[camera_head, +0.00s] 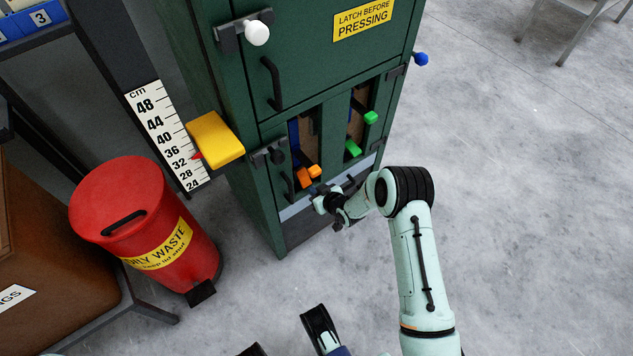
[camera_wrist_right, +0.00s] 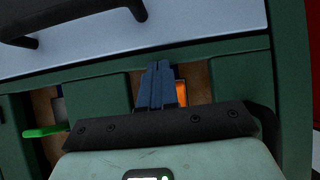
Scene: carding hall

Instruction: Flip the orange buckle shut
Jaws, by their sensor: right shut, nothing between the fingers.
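The orange buckle (camera_head: 304,178) is at the lower end of the left tall opening in the green cabinet's front. Its orange part sticks out of the opening in the head view. My right gripper (camera_head: 318,194) is shut and empty, just below and close to the buckle; I cannot tell whether they touch. In the right wrist view the blue fingers (camera_wrist_right: 157,84) are together, and a patch of the orange buckle (camera_wrist_right: 181,93) shows right beside them. The rest of it is hidden behind the fingers and gripper body.
The green cabinet (camera_head: 232,130) has a second opening with a green buckle (camera_head: 353,147), also in the wrist view (camera_wrist_right: 45,132). A black handle (camera_wrist_right: 75,10) is close to my fingers. A yellow block (camera_head: 215,138) juts out left; a red bin (camera_head: 135,215) stands lower left.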

